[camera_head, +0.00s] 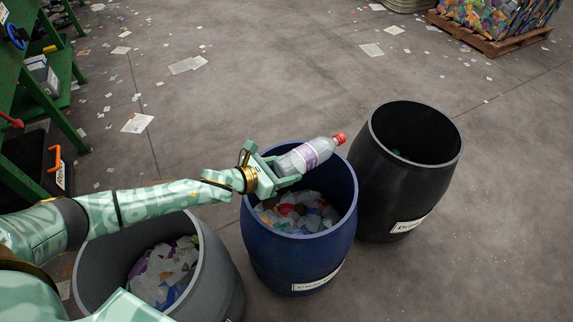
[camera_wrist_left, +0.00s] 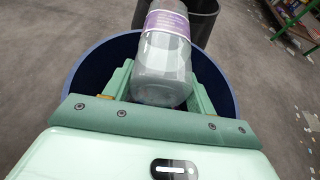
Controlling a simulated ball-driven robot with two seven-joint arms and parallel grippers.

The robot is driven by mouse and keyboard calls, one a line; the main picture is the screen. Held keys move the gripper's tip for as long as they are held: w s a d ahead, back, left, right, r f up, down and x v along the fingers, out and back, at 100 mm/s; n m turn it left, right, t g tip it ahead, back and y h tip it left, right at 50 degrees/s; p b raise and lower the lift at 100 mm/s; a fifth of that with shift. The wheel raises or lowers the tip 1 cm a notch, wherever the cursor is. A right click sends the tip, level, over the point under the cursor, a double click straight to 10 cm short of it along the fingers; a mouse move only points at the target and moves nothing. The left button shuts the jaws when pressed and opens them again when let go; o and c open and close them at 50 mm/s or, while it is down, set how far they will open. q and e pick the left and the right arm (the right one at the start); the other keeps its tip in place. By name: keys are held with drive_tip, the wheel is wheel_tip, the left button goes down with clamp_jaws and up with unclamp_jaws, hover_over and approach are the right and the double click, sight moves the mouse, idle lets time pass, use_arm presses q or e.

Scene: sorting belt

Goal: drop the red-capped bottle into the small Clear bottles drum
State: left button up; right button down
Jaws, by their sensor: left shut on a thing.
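The red-capped bottle (camera_head: 308,155) is clear with a purple and white label. It lies tilted in my left gripper (camera_head: 284,172), its red cap pointing right and away from the gripper. The left gripper is shut on the bottle's base end. In the left wrist view the bottle (camera_wrist_left: 163,62) sits between the two fingers (camera_wrist_left: 160,90). The bottle is held above the blue drum (camera_head: 297,248), whose label is partly readable and seems to start with "Cl". That drum holds a heap of mixed clear and coloured pieces. My right gripper is not in view.
A grey drum (camera_head: 222,262) with bags and scraps stands left of the blue one. A black drum (camera_head: 372,185) stands to the right. Green shelving (camera_head: 50,100) is at the left edge, and a pallet (camera_head: 490,42) of bales at the back right. Paper scraps litter the open floor.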

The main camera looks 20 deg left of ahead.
use_arm(q)
drive_tip(key=shift+f+b, duration=0.3)
drive_tip(key=shift+f, duration=0.8)
drive_tip(key=shift+b, duration=0.3)
drive_tip(key=o, duration=0.8)
drive_tip(key=shift+o, duration=1.2)
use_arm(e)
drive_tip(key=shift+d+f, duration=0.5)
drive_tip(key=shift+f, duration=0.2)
use_arm(q)
drive_tip(key=shift+s, duration=0.1)
